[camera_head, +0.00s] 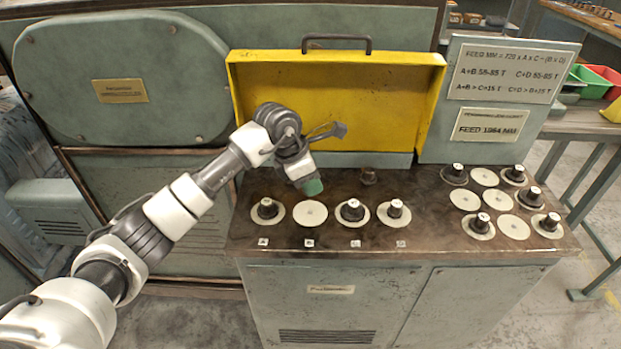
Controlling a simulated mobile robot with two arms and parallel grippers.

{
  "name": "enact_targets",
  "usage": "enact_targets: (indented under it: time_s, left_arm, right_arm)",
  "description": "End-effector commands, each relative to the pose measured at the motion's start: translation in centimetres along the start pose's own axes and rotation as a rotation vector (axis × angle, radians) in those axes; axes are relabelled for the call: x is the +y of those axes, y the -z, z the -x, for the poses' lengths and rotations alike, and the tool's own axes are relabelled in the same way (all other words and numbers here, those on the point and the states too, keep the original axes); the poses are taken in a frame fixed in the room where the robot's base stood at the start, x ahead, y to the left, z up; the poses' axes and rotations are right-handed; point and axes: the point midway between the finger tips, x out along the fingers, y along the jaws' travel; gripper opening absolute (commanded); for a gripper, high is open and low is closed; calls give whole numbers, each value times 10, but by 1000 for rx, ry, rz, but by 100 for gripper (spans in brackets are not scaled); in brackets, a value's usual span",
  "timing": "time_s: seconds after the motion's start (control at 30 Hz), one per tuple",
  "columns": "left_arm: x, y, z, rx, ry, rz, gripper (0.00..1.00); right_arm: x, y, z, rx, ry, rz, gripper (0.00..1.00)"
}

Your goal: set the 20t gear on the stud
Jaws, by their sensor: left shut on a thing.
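My left gripper (307,178) is over the back left of the bench top, pointing down. It is shut on a small green piece (314,188), which hangs above the bench behind the white discs. I cannot make out teeth or a mark on this piece, so I cannot tell whether it is the 20t gear. A short dark upright piece (368,176) stands at the back of the bench, right of my gripper, apart from it. It may be the stud, but it is too small to tell. My right gripper is not in view.
Dark pieces with pale tops stand on front discs A (267,210), C (352,211) and D (394,211); disc B (310,214) is bare. A group of discs at right (484,177) holds several more dark pieces. A yellow panel (390,95) stands upright behind the bench (425,222).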

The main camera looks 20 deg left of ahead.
Motion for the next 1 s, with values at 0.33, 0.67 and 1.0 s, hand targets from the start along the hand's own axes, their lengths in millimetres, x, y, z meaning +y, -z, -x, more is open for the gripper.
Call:
enact_targets:
  time_s: [0.33,0.67,1.0]
  left_arm:
    - [-1,12,-30,-1,3,-3,2]
    - [0,21,-52,0,1,-4,2]
    - [0,22,-52,-1,1,-4,2]
  right_arm:
    - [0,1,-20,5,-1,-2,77]
    - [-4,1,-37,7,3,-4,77]
    - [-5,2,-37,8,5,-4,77]
